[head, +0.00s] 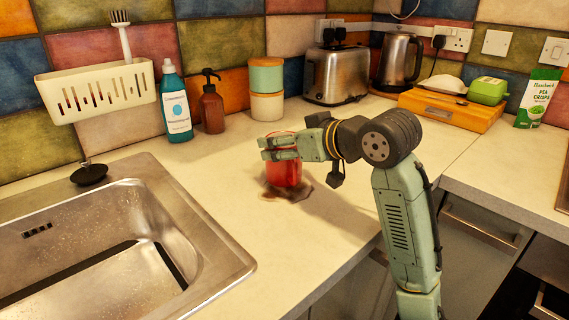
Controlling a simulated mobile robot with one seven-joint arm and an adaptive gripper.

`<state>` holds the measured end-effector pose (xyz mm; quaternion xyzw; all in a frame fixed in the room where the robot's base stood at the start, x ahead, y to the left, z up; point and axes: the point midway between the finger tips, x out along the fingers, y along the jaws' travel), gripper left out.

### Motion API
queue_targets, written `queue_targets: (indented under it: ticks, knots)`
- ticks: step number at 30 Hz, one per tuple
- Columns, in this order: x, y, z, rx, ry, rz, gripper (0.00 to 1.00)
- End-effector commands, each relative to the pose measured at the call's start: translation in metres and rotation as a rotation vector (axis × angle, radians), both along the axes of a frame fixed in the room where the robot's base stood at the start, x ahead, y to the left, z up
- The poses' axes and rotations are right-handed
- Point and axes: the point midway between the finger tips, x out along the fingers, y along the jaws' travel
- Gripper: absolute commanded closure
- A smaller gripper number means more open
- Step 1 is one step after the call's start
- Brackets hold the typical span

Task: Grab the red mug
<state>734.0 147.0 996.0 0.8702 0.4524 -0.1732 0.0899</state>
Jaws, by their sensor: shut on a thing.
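The red mug (284,174) stands upright on the counter, in the middle of the head view, with a dark brown stain (296,193) around its base. My gripper (268,148) reaches in from the right at the height of the mug's upper part. It is shut on the mug, with its fingers across the near side below the rim. The fingers and palm hide part of the upper mug. No handle shows. Whether the mug's base touches the counter is hard to tell.
A steel sink (110,245) lies to the left. Behind stand a teal bottle (175,105), a brown soap dispenser (211,108), stacked canisters (266,90), a toaster (336,75) and a kettle (398,62). A wooden box (450,108) sits at the back right. Bare counter (340,225) lies in front.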

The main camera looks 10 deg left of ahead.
Motion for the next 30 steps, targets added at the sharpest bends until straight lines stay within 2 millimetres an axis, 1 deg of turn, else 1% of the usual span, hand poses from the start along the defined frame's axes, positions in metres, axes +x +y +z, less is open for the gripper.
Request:
queue_targets:
  ticks: [2, 12, 23, 26, 30]
  knots:
    - [0.000, 0.000, 0.000, 0.000, 0.000, 0.000, 0.54]
    - [0.000, 0.000, 0.000, 0.000, 0.000, 0.000, 0.77]
    - [0.000, 0.000, 0.005, 0.000, -0.002, -0.001, 0.77]
    - [0.000, 0.000, 0.013, 0.000, -0.004, 0.000, 0.77]
    - [0.000, 0.001, 0.031, 0.001, -0.004, 0.001, 0.77]
